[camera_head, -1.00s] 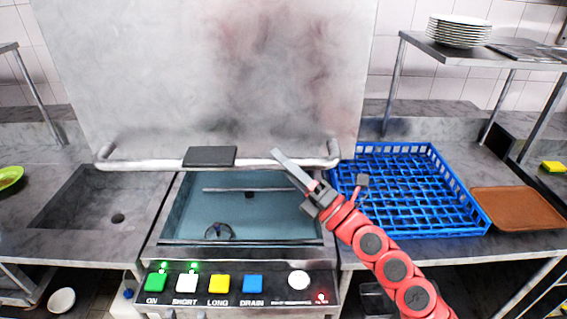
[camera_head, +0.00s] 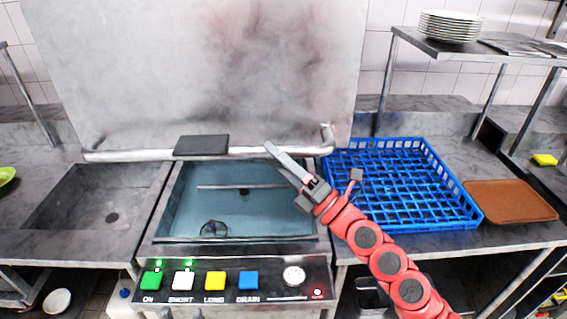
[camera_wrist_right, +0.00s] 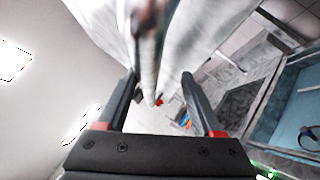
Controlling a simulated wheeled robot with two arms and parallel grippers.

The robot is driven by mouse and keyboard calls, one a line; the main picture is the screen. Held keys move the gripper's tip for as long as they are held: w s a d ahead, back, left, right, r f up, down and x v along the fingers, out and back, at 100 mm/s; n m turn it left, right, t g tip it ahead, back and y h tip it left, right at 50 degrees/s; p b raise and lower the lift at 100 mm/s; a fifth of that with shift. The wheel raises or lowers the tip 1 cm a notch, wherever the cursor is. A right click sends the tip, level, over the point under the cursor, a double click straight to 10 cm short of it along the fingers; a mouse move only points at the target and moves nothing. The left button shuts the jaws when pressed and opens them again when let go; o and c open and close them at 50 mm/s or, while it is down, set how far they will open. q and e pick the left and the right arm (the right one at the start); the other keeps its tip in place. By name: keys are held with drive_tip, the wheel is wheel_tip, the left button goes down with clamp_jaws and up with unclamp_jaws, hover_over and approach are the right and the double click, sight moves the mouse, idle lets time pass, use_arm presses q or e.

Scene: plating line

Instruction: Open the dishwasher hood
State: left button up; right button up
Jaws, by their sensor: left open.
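The dishwasher hood (camera_head: 210,70) is a large grey metal panel. It stands raised above the open blue-grey wash basin (camera_head: 240,208). A metal handle bar (camera_head: 120,155) with a dark grip pad (camera_head: 201,145) runs along its lower edge. My right gripper (camera_head: 312,160) reaches in from the lower right on its red arm, at the right end of the bar. One finger overlaps the bar in the head view. In the right wrist view its fingers (camera_wrist_right: 165,100) are apart, with a blurred metal bar (camera_wrist_right: 148,60) between them. Contact cannot be told. My left gripper is out of view.
A control panel (camera_head: 265,300) with coloured buttons is below the basin. A blue rack (camera_head: 478,215) and a brown tray (camera_head: 510,201) lie on the right counter. A sink (camera_head: 90,205) is at left. A shelf (camera_head: 490,52) holds stacked plates (camera_head: 450,26).

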drive_tip(key=b+v, duration=0.6)
drive_tip(key=v, duration=1.1)
drive_tip(key=shift+d, duration=0.2)
drive_tip(key=shift+s, duration=0.1)
